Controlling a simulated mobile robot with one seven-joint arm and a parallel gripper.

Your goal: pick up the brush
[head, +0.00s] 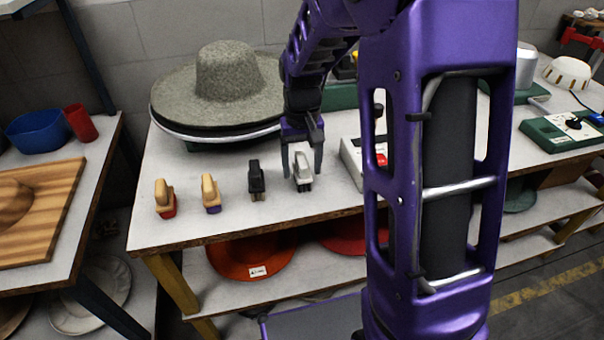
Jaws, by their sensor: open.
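Several small upright brushes stand in a row near the front edge of the white-topped table (235,225). From the left they are a wooden-handled one with a red base (165,198), a wooden-handled one with a purple base (210,193), a black one (256,180) and a grey-white one (302,168). My gripper (302,175) points down at the grey-white brush, open, with one finger on each side of it. Whether the fingers touch it I cannot tell. Part of its top is hidden by the gripper.
A wide grey felt hat (225,85) sits behind the row. A pale box with a red switch (362,160) stands close to the right of my gripper. A wooden board (55,205) and blue bowl (40,131) are on the left table.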

